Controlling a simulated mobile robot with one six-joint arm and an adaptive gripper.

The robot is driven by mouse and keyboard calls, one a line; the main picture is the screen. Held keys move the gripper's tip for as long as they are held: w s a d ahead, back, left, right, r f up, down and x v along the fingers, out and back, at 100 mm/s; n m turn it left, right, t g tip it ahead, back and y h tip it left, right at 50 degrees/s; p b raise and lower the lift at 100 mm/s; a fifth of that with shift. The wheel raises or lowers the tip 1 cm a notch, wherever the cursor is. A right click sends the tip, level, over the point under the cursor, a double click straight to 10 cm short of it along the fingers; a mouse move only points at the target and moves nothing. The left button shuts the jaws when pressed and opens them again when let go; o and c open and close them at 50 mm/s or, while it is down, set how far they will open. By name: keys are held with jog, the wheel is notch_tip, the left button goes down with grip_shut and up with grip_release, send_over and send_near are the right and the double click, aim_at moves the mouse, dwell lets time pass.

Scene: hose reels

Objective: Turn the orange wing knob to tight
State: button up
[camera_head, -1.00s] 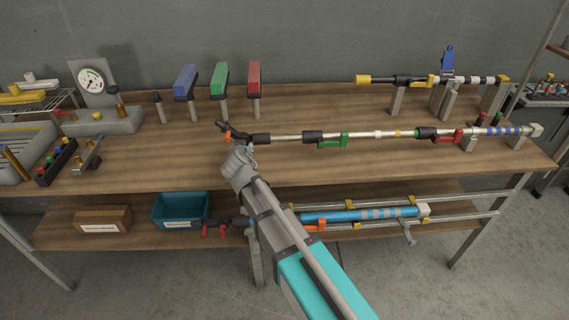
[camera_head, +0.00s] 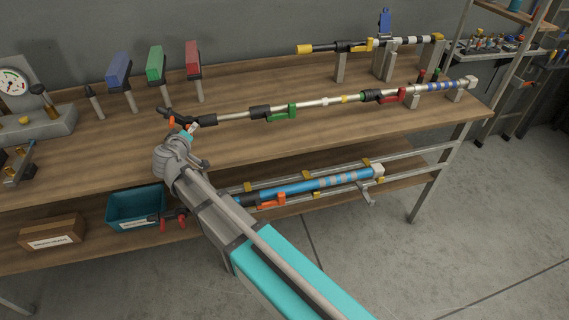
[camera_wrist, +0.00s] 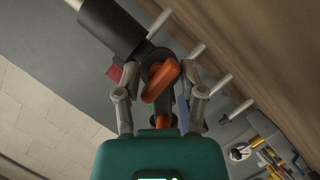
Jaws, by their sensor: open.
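The orange wing knob (camera_wrist: 160,82) is at the left end of the long pole (camera_head: 325,102), by a dark forked handle (camera_head: 172,112). In the head view the knob (camera_head: 172,121) is small. My gripper (camera_wrist: 162,72) is open, with one finger on each side of the knob in the wrist view. Gaps show between the fingers and the knob, and I see no clear contact. In the head view my gripper (camera_head: 190,127) is at the pole's left end, partly hidden by my wrist. How tight the knob is cannot be told.
Blue, green and red paddles (camera_head: 156,65) stand behind on the bench (camera_head: 240,140). A second pole (camera_head: 340,46) is at the back right. A teal bin (camera_head: 135,207) and a blue pole (camera_head: 320,184) are on the lower shelf.

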jog(key=n+b, duration=0.1)
jog(key=n, duration=0.1)
jog(key=n+t+h+b, duration=0.1)
jog(key=n, duration=0.1)
jog(key=shift+f+t+h+b, duration=0.2)
jog(key=shift+t+h+b, duration=0.1)
jog(key=shift+b, duration=0.1)
jog(key=n+t+b, duration=0.1)
jog(key=n, duration=0.1)
jog(key=n+t+b, duration=0.1)
jog(key=n+b, duration=0.1)
jog(key=n, duration=0.1)
jog(key=shift+n+h+b, duration=0.3)
jog(key=s+a, duration=0.2)
jog(key=s, duration=1.1)
jog(key=w+d+f+m+g+h+p, duration=0.2)
jog(key=d+m+g+p, duration=0.2)
jog(key=d, duration=1.1)
jog(key=w+d+f+m+g+h+p, duration=0.1)
jog(key=d+m+g+p, duration=0.4)
jog(key=d, duration=1)
jog(key=shift+w+d+f+m+g+h, duration=0.4)
jog(key=shift+w+f+m+g, duration=0.55)
jog(key=shift+g, duration=0.35)
jog(key=shift+s, duration=0.1)
